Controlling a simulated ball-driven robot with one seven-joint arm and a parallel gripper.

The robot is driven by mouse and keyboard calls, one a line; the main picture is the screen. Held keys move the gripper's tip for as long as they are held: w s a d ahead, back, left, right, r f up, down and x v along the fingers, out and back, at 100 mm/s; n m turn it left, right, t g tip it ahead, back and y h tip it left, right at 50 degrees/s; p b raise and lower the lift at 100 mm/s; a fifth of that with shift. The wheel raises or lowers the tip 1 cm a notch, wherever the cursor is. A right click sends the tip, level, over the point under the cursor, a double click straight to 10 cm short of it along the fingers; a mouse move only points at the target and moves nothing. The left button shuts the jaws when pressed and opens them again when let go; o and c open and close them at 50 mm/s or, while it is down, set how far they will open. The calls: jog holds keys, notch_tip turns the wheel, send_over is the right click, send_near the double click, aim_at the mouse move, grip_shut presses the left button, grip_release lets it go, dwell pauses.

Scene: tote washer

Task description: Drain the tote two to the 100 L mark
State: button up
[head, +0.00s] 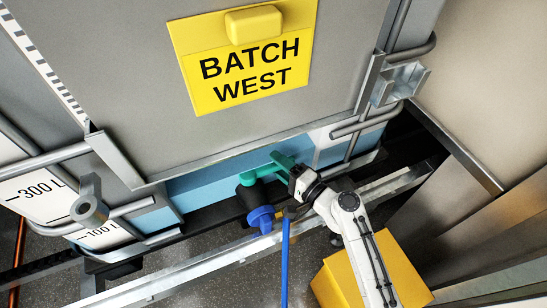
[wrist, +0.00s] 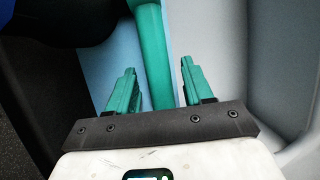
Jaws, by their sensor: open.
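The tote (head: 130,60) has grey panels and a yellow BATCH WEST sign (head: 245,60); no "two" is readable. At its lower left are a 300 L mark (head: 40,189) and a 100 L mark (head: 103,231). A black outlet valve at its foot has a teal lever (head: 262,171) and a blue round part (head: 262,218). My gripper (head: 284,163) is at the lever. In the wrist view, its teal fingers (wrist: 158,66) are open, one on each side of the lever (wrist: 156,40), with visible gaps. I cannot tell the liquid level.
A blue hose or rod (head: 285,265) runs down below the valve. A yellow box (head: 345,280) stands under my arm. Metal rails (head: 190,272) cross in front of the tote, and tube bars frame it. Dark floor shows at the lower left.

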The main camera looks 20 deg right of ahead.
jog(key=shift+x, duration=1.1)
jog(key=shift+c, duration=0.5)
